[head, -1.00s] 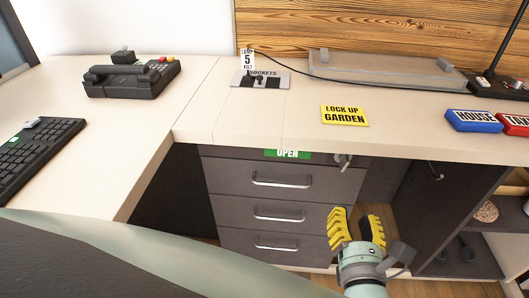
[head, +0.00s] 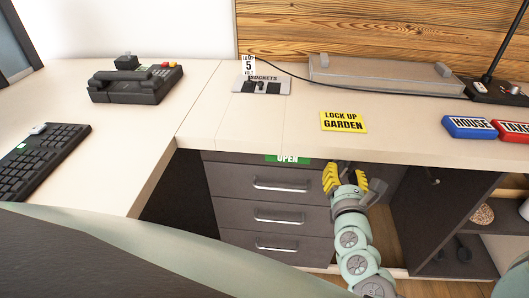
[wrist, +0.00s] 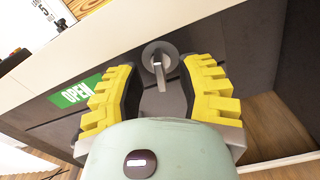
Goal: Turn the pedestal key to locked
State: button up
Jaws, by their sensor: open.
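The pedestal (head: 229,181) is a dark drawer unit under the desk, with several drawers and silver handles. Its key (wrist: 161,73) is grey and sits in a round lock near the top right corner, below the desk edge. In the wrist view the key's bow hangs down between my fingers, apart from both. A green OPEN label (wrist: 75,93) is left of the lock; it also shows in the head view (head: 287,159). My gripper (head: 346,174) is open, with yellow ridged fingers on either side of the key. In the head view my gripper hides the key.
The desk top (head: 250,126) overhangs the pedestal closely above my gripper. A yellow LOCK UP GARDEN sign (head: 343,122) lies on it. An open shelf cabinet (head: 470,220) stands at the right. A black phone (head: 135,82) and keyboard (head: 42,158) are at the left.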

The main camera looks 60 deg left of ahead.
jog(key=shift+x, duration=1)
jog(key=shift+o, duration=0.4)
grip_shut()
